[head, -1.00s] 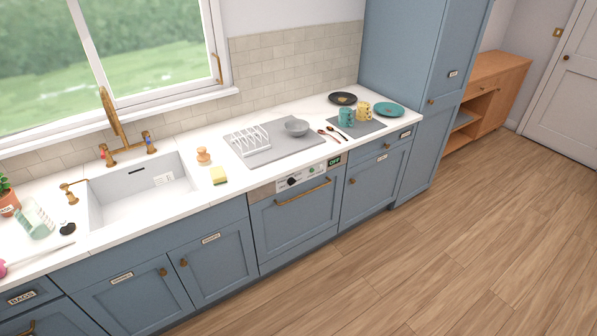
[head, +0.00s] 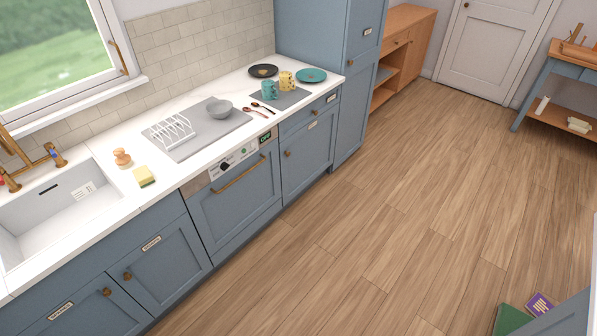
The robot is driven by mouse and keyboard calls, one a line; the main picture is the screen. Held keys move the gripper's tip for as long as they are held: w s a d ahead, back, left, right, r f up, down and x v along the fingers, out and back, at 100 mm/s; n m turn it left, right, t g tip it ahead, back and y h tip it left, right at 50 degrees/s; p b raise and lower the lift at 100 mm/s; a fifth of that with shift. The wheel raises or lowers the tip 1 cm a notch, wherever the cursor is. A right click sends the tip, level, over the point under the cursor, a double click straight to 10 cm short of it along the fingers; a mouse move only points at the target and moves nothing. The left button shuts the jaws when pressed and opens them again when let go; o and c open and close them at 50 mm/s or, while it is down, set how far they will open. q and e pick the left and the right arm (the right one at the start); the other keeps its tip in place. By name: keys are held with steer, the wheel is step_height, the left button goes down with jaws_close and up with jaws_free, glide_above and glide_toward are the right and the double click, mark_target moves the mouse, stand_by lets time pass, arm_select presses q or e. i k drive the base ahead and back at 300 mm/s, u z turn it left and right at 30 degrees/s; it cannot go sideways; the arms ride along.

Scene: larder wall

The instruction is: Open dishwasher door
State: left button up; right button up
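The dishwasher (head: 237,205) is built into the blue counter run, right of the sink cabinets. Its blue panelled door looks closed, flush with the cabinets beside it. A brass bar handle (head: 239,174) runs across the top of the door. Above the handle is a control strip (head: 235,160) with a dark knob, a green light and a small display reading OFF. Neither of my grippers shows in the head view.
Wooden floor (head: 330,240) in front of the dishwasher is clear. On the counter above are a grey mat with a white rack (head: 170,131), a grey bowl (head: 219,109), mugs and plates. A green item (head: 510,320) and a purple item (head: 539,304) lie at the lower right.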

mark_target(219, 211)
steer(key=z, duration=0.35)
steer(key=i, duration=1.6)
steer(key=u, duration=2.05)
